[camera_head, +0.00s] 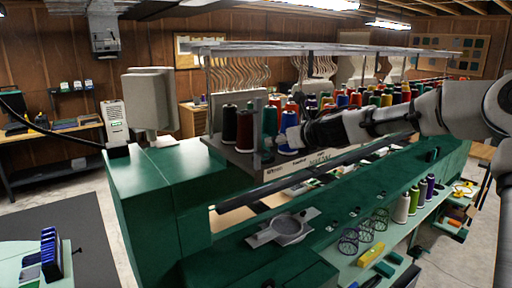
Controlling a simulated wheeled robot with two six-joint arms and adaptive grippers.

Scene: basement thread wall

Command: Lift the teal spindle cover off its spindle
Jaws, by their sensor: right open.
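A teal upright piece (270,121), which looks like the spindle cover, stands near the front left of the thread rack, among the cones. A thin grey post (257,128) rises just left of it. The cover's lower end is partly hidden. My left gripper is out of view.
Dark cone (229,123) and maroon cone (245,129) stand left of the post. Many cones crowd the rack behind my arm. A metal overhead rail (300,48) spans above.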

